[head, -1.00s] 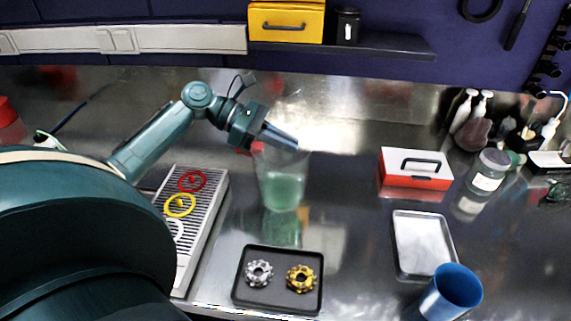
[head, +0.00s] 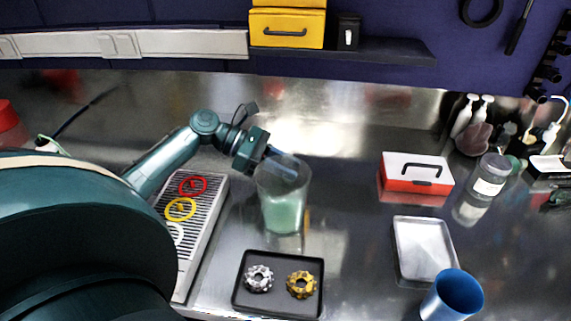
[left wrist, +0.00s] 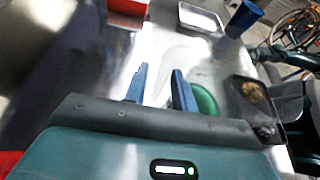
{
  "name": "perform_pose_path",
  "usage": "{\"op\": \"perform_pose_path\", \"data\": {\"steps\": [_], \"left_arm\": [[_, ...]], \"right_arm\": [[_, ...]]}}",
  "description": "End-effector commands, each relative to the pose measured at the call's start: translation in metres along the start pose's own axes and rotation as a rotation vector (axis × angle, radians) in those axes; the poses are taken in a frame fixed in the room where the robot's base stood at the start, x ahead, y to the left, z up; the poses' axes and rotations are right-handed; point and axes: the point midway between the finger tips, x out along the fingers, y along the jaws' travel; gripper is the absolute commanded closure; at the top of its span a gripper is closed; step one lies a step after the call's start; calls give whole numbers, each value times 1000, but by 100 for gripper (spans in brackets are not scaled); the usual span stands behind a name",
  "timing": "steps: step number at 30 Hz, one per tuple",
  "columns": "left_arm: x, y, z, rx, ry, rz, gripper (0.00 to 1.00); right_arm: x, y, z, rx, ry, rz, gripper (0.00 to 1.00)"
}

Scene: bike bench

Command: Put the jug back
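The clear jug (head: 284,211) with green liquid stands upright on the steel bench, just right of the ribbed grey rack. My left gripper (head: 284,165) is at the jug's upper rim, reaching in from the left. In the left wrist view its two blue fingers (left wrist: 160,88) are apart with a visible gap. The jug's green liquid (left wrist: 206,102) shows beside the right finger there; the clear wall is hard to make out, so contact cannot be told. My right gripper is not in view.
The ribbed rack (head: 207,222) holds red, yellow and white rings. A black tray (head: 278,309) with two sprockets lies in front of the jug. A red-white box (head: 417,174), silver tray (head: 424,247), blue cup (head: 452,296) and lidded jar (head: 489,175) stand right. The bench between is clear.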

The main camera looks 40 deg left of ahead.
Motion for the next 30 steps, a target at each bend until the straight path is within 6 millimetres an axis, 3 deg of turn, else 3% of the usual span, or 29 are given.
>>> {"op": "perform_pose_path", "data": {"steps": [11, 14, 24, 30], "left_arm": [[-5, 0, 2, 0, 1, 1, 70], [-18, 1, 1, -1, 3, 3, 70], [-90, 0, 1, -2, 2, 2, 70], [-115, 0, 2, -1, 0, 0, 70]], "right_arm": [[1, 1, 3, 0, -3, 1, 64], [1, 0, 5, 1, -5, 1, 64], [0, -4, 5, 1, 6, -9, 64], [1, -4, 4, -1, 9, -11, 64]]}}
